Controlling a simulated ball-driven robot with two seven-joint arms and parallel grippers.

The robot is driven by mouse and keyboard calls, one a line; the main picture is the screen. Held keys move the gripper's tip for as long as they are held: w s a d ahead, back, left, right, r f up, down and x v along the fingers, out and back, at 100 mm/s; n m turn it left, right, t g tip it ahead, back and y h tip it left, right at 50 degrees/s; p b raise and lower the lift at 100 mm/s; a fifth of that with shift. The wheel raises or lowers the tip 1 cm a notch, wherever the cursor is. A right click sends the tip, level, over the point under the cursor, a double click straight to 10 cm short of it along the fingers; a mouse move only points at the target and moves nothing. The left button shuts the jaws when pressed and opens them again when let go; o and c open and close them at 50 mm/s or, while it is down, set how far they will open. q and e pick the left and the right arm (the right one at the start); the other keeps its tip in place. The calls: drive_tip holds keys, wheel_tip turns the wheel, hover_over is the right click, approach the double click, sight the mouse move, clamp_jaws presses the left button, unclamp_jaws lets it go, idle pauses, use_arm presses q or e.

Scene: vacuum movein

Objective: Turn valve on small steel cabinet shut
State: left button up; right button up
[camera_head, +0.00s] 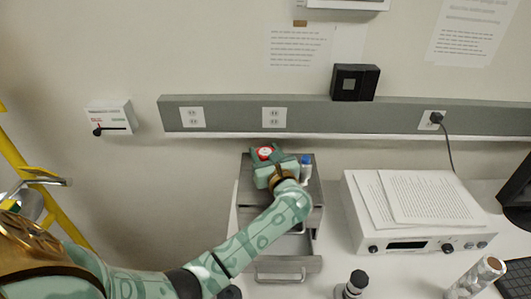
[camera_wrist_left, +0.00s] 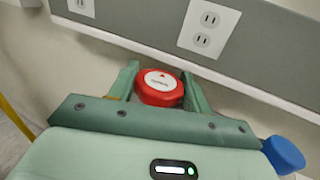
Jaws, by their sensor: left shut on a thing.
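The small steel cabinet (camera_head: 287,241) stands against the wall on the white table, with a drawer front and handle low down. A round red valve knob (camera_head: 264,153) with a white label is at its top. In the left wrist view the red valve (camera_wrist_left: 160,88) sits between the fingers. My left gripper (camera_head: 265,156) is over the cabinet top, shut on the red valve. Its fingers (camera_wrist_left: 160,90) are on either side of the knob. The valve's base is hidden by the gripper. My right gripper is not in view.
A blue-capped item (camera_head: 306,162) stands right beside my left gripper; blue also shows in the wrist view (camera_wrist_left: 284,155). A white instrument with papers (camera_head: 405,225) is to the right. A grey outlet rail (camera_head: 350,116) runs along the wall behind. A dark-knobbed object (camera_head: 353,284) is in front.

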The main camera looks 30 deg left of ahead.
use_arm(q)
drive_tip(key=shift+t, duration=0.3)
